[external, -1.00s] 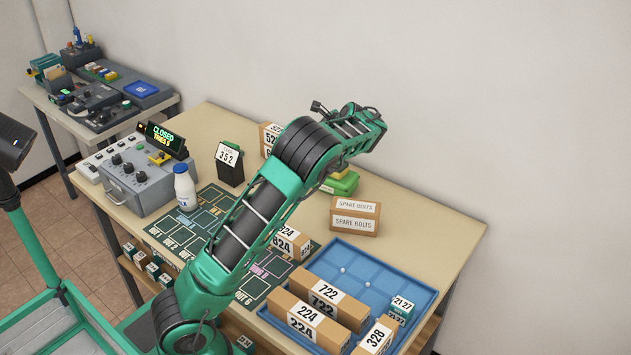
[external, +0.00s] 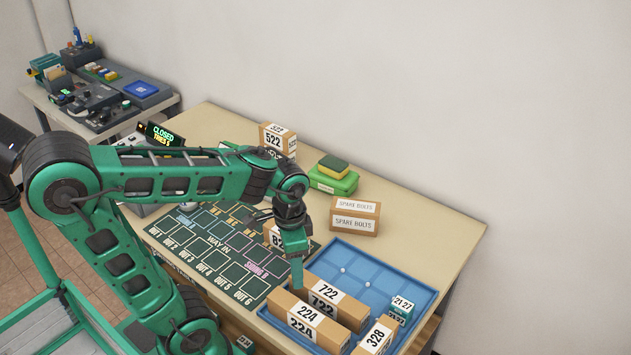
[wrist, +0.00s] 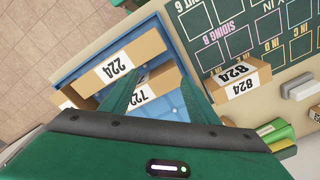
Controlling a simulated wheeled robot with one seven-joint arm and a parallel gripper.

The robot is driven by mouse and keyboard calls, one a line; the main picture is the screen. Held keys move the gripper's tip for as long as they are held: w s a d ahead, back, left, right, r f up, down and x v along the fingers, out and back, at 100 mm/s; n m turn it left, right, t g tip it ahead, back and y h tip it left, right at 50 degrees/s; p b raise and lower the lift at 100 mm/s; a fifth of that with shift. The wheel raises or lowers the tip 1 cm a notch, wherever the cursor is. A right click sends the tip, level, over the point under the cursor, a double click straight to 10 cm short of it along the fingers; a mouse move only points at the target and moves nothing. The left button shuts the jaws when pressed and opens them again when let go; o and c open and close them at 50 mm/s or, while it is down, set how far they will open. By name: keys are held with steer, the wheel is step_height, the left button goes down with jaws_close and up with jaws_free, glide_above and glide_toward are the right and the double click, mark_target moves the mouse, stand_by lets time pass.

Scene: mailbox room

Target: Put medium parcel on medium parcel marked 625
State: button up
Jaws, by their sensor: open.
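My gripper (external: 297,272) is open and points down over the blue tray's near left part, by the back end of the brown parcel marked 722 (external: 341,307). The wrist view shows parcel 722 (wrist: 155,85) between and beyond my two spread fingers, not held. A brown parcel marked 224 (external: 318,328) lies beside it, nearer the front. A brown parcel marked 824 (wrist: 238,80) lies by the board; my arm partly covers it in the external view. A brown parcel marked 522 (external: 274,139) stands at the back, its lower part hidden by my arm. No 625 label is readable.
The blue tray (external: 378,262) has free compartments at its back. A parcel marked 328 (external: 377,336) and a small 2127 box (external: 401,305) are at its right. A SPARE BOLTS box (external: 354,216) and a green box with a sponge (external: 334,178) stand behind. The dark board (external: 222,228) lies left.

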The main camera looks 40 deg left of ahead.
steer(key=s+d+f+n, duration=0.1)
steer(key=s+f, duration=0.1)
steer(key=s, duration=0.8)
steer(key=shift+d, duration=0.2)
